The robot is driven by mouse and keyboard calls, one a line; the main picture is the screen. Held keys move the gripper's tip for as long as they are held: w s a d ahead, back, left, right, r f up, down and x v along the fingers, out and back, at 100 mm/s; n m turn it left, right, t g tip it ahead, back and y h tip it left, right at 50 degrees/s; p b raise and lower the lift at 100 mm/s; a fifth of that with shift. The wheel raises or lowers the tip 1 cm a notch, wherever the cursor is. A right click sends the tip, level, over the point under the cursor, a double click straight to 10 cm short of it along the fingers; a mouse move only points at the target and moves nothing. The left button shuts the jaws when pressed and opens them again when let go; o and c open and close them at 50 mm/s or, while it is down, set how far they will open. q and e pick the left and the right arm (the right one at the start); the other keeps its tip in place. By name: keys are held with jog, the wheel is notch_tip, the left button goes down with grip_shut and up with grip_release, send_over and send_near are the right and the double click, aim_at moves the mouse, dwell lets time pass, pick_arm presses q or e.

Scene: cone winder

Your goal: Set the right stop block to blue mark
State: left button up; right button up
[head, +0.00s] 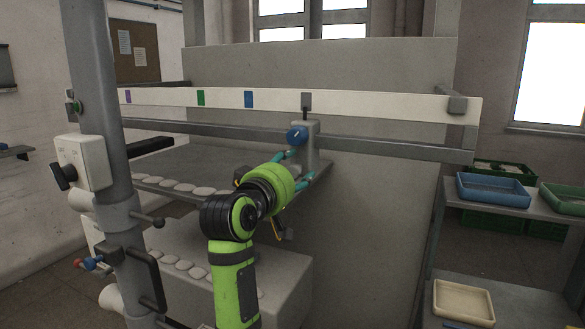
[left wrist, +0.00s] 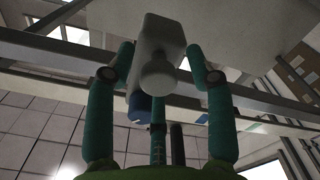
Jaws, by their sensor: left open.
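The right stop block (head: 306,150) is a grey body on the lower rail, with a blue knob (head: 296,136) on its front and a dark pointer (head: 306,101) up against the white scale. The blue mark (head: 248,99) is on the scale to the left of the pointer. My left gripper (head: 299,168) is at the block's lower front, teal fingers open. In the left wrist view the block (left wrist: 155,35) and a round pale end (left wrist: 157,76) lie between the spread fingers; I cannot tell whether they touch. The blue knob (left wrist: 140,106) shows there too.
The white scale (head: 390,103) also carries green (head: 201,98) and purple (head: 128,97) marks. A grey column with levers (head: 110,180) stands at the left. A shelf with blue tray (head: 493,190) stands at the right. The rail left of the block looks clear.

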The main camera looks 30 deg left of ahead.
pick_arm(q)
grip_shut()
jog(key=a, duration=1.4)
jog(key=shift+s+r, duration=0.2)
jog(key=shift+s, duration=0.25)
jog(key=shift+c, duration=0.9)
grip_release()
jog(key=shift+o, duration=0.9)
jog(key=shift+d+f, duration=0.1)
jog(key=shift+d, duration=0.05)
